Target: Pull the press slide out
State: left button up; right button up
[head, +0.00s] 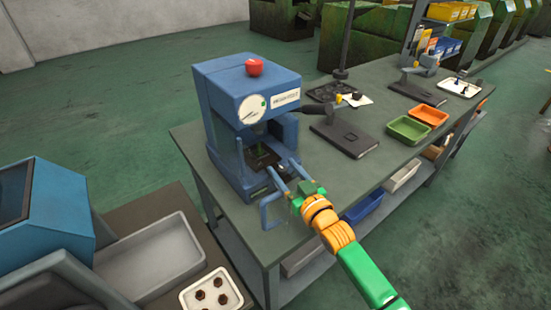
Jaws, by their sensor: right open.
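The blue press (228,108) with a red button on top stands on the near left end of the grey workbench. Its press slide (263,158) shows as a dark plate in the press opening, partly hidden by the frame. A light blue loop handle (263,212) shows at the front of the press, by the bench edge. My right gripper (281,165) is open and empty, its two fingers pointing at the press opening, just above and right of the handle. I cannot tell whether it touches anything. My left gripper is not in view.
Green (408,130) and orange (429,115) trays and a black-based fixture (343,137) stand further right on the workbench (340,185). A grey bin (150,258) and a white tray (212,293) with several brown parts sit at lower left. Open floor lies beyond.

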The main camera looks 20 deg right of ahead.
aim_at(277, 168)
jog(key=w, duration=0.2)
jog(key=w+a, duration=0.1)
jog(key=w, duration=0.1)
jog(key=shift+w+f, duration=0.1)
jog(key=shift+d, duration=0.1)
jog(key=shift+c, duration=0.8)
grip_shut()
dwell(0.4)
